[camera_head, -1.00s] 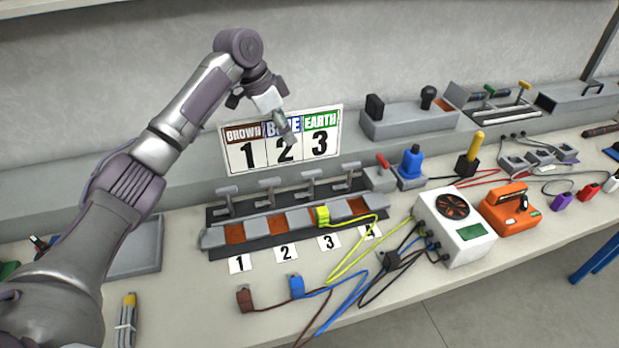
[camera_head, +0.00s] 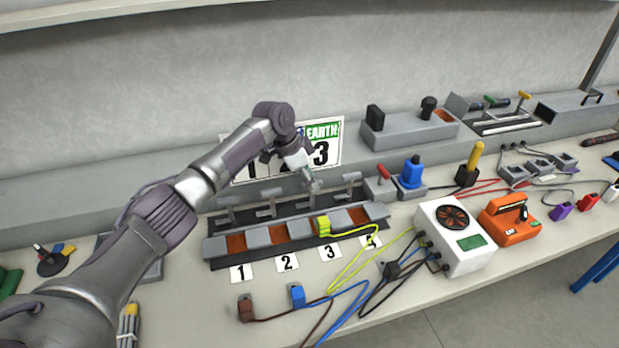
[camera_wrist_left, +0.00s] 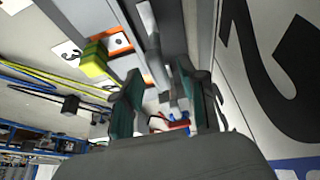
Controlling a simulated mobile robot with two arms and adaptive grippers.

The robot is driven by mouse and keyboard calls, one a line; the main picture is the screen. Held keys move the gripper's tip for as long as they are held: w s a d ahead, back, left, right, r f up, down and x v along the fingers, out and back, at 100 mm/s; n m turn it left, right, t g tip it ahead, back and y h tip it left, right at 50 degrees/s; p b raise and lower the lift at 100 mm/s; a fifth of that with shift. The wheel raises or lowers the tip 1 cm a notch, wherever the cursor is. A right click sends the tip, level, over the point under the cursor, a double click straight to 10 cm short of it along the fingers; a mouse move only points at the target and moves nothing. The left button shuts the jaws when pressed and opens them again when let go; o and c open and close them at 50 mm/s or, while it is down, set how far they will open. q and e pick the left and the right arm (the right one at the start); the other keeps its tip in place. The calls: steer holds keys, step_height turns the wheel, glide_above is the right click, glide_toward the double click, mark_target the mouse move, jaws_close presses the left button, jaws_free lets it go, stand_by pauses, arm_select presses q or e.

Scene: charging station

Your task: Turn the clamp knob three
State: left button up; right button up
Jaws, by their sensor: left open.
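A row of grey clamps stands behind the slotted terminal block (camera_head: 214,247); the first (camera_head: 228,208), second (camera_head: 272,199) and fourth (camera_head: 350,184) knobs show clearly. My left gripper (camera_head: 314,186) is at the third clamp and largely hides its knob. In the left wrist view my open fingers (camera_wrist_left: 163,105) stand either side of a grey clamp part (camera_wrist_left: 158,65). I cannot tell whether they touch it. A yellow-green connector (camera_head: 323,226) sits in the slot above label 3 (camera_head: 330,252); it also shows in the left wrist view (camera_wrist_left: 94,58). My right gripper is not in view.
The BROWN, BLUE, EARTH sign (camera_head: 333,150) stands close behind my left gripper. A brown plug (camera_head: 246,310) and a blue plug (camera_head: 297,296) lie in front of the block with their wires. A white fan box (camera_head: 455,232) and an orange device (camera_head: 508,220) stand to the right.

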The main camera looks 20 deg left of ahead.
arm_select(q)
steer(key=shift+c, duration=0.4)
jaws_close()
